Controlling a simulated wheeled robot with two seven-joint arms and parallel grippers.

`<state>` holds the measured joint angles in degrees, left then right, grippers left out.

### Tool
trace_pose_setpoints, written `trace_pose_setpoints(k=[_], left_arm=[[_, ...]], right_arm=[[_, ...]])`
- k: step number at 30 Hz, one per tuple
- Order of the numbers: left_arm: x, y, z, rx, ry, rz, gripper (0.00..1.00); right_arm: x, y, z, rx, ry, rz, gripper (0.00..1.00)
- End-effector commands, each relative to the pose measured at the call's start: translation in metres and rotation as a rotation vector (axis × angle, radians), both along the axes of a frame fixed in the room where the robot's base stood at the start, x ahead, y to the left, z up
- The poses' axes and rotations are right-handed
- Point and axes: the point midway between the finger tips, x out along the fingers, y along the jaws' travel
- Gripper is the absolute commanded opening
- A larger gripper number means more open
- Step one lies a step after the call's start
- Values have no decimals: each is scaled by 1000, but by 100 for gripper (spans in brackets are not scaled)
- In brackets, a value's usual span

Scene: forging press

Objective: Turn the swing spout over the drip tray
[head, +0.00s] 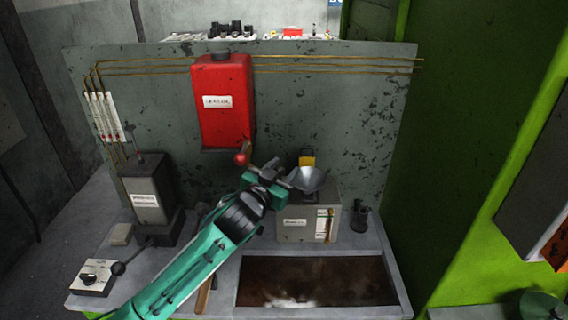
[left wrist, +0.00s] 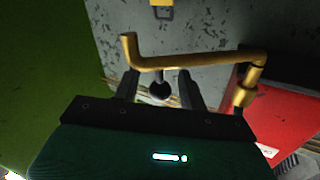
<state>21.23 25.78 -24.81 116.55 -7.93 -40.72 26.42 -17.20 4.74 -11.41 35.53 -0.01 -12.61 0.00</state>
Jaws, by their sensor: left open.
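The swing spout (left wrist: 195,61) is a brass pipe in the left wrist view. It runs from a fitting by the red tank (left wrist: 285,115) on the right to a bent end on the left. In the head view, a short brass part (head: 246,147) with a red end shows below the red tank (head: 222,105); my gripper hides the rest. My left gripper (head: 277,172) is open at the spout, its fingertips close under the pipe; contact is unclear. A brown-floored sunken tray (head: 350,280), likely the drip tray, lies in the bench front. My right gripper is out of view.
A grey funnel (head: 309,179) sits on a grey box (head: 298,222) right of my gripper, with a yellow padlock (head: 307,157) behind. A dark box (head: 149,187) and a lever box (head: 93,277) stand at left. The panel (head: 330,110) rises behind.

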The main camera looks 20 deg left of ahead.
Motion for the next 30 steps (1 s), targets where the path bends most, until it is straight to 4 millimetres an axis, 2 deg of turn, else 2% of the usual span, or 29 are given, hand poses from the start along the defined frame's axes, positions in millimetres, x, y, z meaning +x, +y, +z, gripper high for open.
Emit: trace_pose_setpoints(k=[4,13,14,20,30], left_arm=[[9,-1,1,1,0,1,43],[11,-2,0,0,0,0,43],[11,-2,0,0,0,0,39],[11,-2,0,0,0,0,0],[7,-2,1,1,-1,-18,0]], right_arm=[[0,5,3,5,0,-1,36],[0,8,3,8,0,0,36],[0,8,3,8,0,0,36],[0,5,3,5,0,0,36],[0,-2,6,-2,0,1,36]])
